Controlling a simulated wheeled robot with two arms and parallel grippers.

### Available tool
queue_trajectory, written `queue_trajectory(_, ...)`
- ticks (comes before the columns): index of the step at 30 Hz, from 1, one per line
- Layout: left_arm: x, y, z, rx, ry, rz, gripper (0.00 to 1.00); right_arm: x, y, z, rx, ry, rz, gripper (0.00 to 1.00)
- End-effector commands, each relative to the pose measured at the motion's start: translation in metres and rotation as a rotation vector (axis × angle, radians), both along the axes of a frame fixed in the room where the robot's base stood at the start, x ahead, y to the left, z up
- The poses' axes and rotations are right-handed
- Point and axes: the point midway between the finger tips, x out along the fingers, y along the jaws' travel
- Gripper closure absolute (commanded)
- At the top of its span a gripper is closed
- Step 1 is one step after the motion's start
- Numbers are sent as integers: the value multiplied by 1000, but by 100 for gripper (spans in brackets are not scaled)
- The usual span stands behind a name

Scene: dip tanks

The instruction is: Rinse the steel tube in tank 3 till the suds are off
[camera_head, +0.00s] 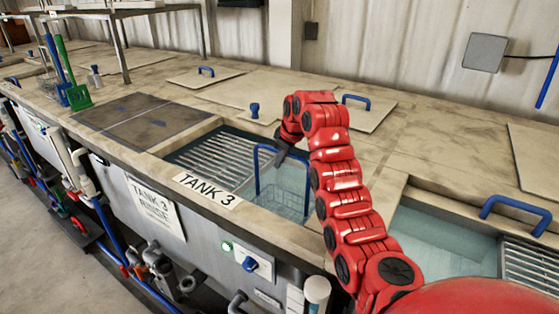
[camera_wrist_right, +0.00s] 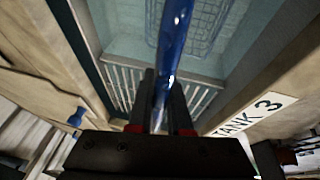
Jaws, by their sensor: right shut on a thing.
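The label "TANK 3" (camera_head: 207,190) is on the front rim of an open tank with water (camera_head: 234,136) and a slatted rack (camera_head: 205,160) at its left. My right gripper (camera_head: 281,155) is over this tank, shut on the blue handle (camera_head: 257,172) of a wire basket (camera_head: 284,198). The basket hangs low in the tank, seemingly in the water. In the right wrist view the blue handle (camera_wrist_right: 173,35) runs between the fingers (camera_wrist_right: 162,95), with the basket mesh (camera_wrist_right: 200,18) beyond. I cannot make out the steel tube or any suds. My left gripper is not in view.
Another open tank with water (camera_head: 440,238) lies at the right. Closed lids with blue handles (camera_head: 356,102) are behind. A dark panel (camera_head: 135,118) covers the counter at the left, with a green scoop-like tool (camera_head: 78,96) beyond it. A blue knob (camera_head: 250,264) is on the front.

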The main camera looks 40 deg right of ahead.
Motion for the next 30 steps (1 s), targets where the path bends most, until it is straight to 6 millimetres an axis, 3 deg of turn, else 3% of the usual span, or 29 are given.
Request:
queue_trajectory(5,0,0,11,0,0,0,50,1,0,20,-3,-3,0,100)
queue_trajectory(30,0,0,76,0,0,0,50,1,0,159,-3,-4,-1,100)
